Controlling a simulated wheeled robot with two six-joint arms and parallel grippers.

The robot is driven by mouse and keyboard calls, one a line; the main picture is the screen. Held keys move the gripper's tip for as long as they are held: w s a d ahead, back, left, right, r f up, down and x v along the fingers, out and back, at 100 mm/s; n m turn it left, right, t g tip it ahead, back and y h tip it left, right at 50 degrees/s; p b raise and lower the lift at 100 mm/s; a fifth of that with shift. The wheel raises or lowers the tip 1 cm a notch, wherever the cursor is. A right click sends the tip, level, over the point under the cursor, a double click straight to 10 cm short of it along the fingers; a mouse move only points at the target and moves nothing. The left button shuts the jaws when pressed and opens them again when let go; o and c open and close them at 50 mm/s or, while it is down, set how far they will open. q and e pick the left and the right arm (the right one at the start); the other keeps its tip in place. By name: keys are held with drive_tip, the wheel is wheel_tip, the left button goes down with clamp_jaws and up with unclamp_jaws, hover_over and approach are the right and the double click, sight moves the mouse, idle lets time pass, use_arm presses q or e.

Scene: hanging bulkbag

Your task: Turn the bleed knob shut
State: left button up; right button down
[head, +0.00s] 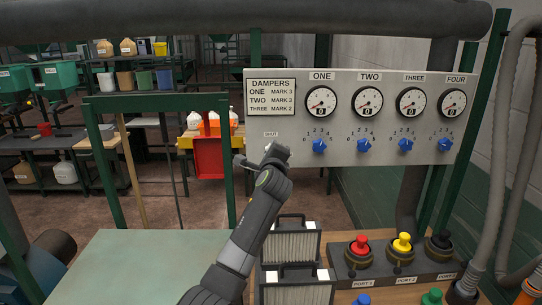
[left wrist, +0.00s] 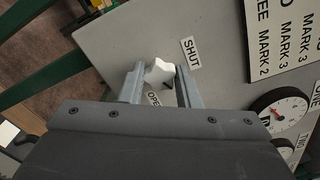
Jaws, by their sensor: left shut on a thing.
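The bleed knob (left wrist: 159,74) is a white, lobed knob on the grey panel (left wrist: 115,45). In the left wrist view my left gripper (left wrist: 160,70) has one finger on each side of it and is shut on it. A SHUT label (left wrist: 190,52) is beside the knob. Another label, apparently OPEN (left wrist: 153,99), is partly hidden by my gripper. In the head view my left arm reaches up to the lower left of the panel, below the SHUT label (head: 271,134), and covers the knob. My right gripper is not in view.
The panel carries several dials (head: 322,102) and blue knobs (head: 319,145) to the right, with a DAMPERS card (head: 271,95) above my arm. Below stand pleated filters (head: 292,242) and a port block (head: 390,262) with coloured caps. A pale green surface (head: 140,265) lies left.

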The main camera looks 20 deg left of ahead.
use_arm(q)
drive_tip(key=n+b, duration=0.3)
drive_tip(key=n, duration=0.3)
drive_tip(key=n+b, duration=0.3)
drive_tip(key=n, duration=0.3)
drive_tip(key=shift+f+n, duration=0.2)
drive_tip(key=shift+n, duration=0.2)
drive_tip(key=shift+b, duration=0.3)
drive_tip(key=o, duration=1)
drive_tip(key=shift+c, duration=0.2)
drive_tip(key=shift+s, duration=0.1)
